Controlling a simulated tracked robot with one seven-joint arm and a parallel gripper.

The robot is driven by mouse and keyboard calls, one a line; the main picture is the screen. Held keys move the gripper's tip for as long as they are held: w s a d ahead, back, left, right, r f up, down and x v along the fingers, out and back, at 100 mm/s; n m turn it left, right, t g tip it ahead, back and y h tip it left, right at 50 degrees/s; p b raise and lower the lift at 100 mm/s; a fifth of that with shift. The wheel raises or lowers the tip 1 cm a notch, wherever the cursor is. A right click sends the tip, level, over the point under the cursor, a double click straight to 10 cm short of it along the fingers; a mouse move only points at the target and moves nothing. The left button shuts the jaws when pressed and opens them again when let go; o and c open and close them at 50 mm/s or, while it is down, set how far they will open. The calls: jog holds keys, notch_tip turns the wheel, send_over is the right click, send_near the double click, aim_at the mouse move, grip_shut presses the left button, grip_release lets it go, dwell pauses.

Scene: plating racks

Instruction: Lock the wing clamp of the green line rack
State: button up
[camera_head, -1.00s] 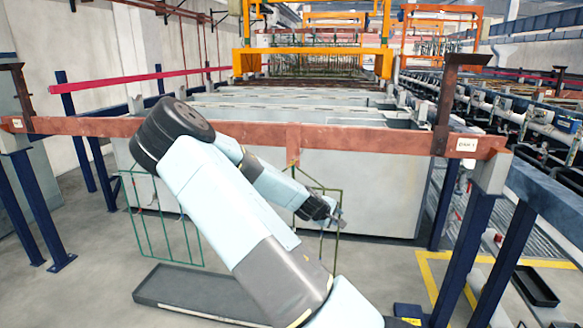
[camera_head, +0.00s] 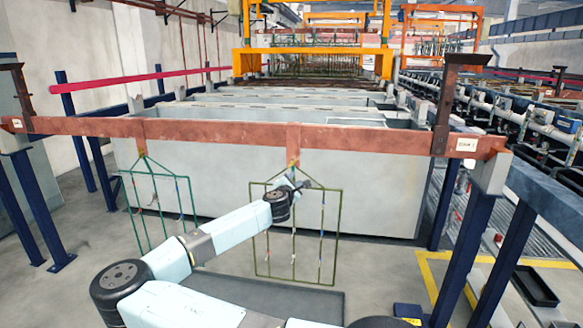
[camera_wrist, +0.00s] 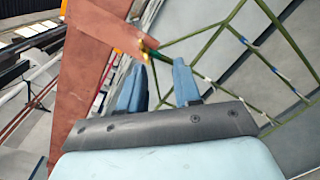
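Two green wire racks hang from the red-brown bar (camera_head: 215,130) in the head view. The left one (camera_head: 163,205) is brighter green; the right one (camera_head: 267,262) is darker olive. I cannot read which is the green line rack. A small yellow-and-green wing clamp (camera_head: 293,163) sits at the top of the right rack, under the bar; the wrist view shows it (camera_wrist: 147,48) just ahead of my fingertips. My gripper (camera_head: 304,185) is in front of the right rack's upper part, below the clamp. In the wrist view its blue fingers (camera_wrist: 158,64) are apart, with nothing between them.
A large grey tank (camera_head: 380,185) stands behind the racks. A dark tray (camera_head: 285,298) lies on the floor below. Blue posts (camera_head: 465,260) support the bar's right end. Open floor (camera_head: 60,295) lies to the left.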

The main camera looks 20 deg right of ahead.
aim_at(292, 165)
jog(key=w+d, duration=0.1)
jog(key=w, duration=0.3)
jog(key=w+d+n, duration=0.1)
jog(key=w+d, duration=0.1)
jog(key=w, duration=0.2)
jog(key=w+d+n+t, duration=0.1)
jog(key=w, duration=0.4)
jog(key=shift+d+r+y, duration=0.25)
jog(key=shift+d+y, duration=0.1)
jog(key=shift+y, duration=0.05)
jog(key=shift+c, duration=0.5)
grip_shut()
